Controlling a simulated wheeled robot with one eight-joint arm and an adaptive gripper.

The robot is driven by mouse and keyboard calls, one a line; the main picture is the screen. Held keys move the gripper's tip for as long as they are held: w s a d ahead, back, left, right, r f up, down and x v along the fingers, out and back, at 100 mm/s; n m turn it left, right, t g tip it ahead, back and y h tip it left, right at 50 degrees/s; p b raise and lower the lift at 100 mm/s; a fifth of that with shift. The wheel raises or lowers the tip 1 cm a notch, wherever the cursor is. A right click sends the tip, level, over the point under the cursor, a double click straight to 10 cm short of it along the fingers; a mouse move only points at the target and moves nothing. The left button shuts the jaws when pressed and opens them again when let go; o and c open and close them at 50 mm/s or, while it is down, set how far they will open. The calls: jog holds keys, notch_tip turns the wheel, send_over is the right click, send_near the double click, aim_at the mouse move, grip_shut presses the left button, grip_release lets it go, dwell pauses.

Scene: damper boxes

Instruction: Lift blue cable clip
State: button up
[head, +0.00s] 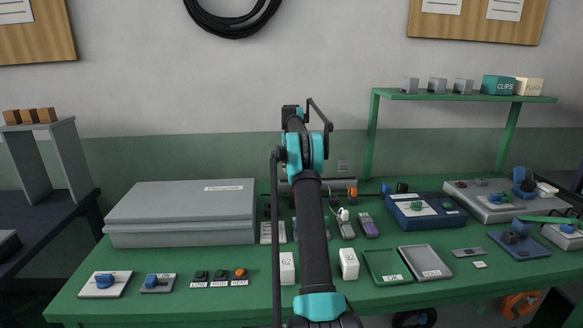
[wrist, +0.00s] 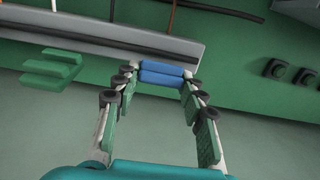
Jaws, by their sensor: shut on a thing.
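The blue cable clip (wrist: 161,68) shows in the wrist view as a short blue piece between my two fingertips. My gripper (wrist: 160,82) is shut on it, with one finger at each end. In the wrist view a pale green surface lies below the clip and a grey rail lies behind it; I cannot tell the exact gap between them. In the head view my arm rises through the middle and hides my gripper, so the clip cannot be made out there.
The green bench (head: 200,308) carries a large grey case (head: 180,215) at left and two shallow trays (head: 425,262) right of my arm. A blue device box (head: 425,210) stands behind the trays. A green shelf (head: 460,97) stands at back right. The wrist view shows a grey rail (wrist: 110,35).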

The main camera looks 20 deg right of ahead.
jog(key=o, duration=1.2)
jog(key=shift+c, duration=0.2)
jog(key=shift+w+r, duration=0.15)
jog(key=shift+r, duration=3.55)
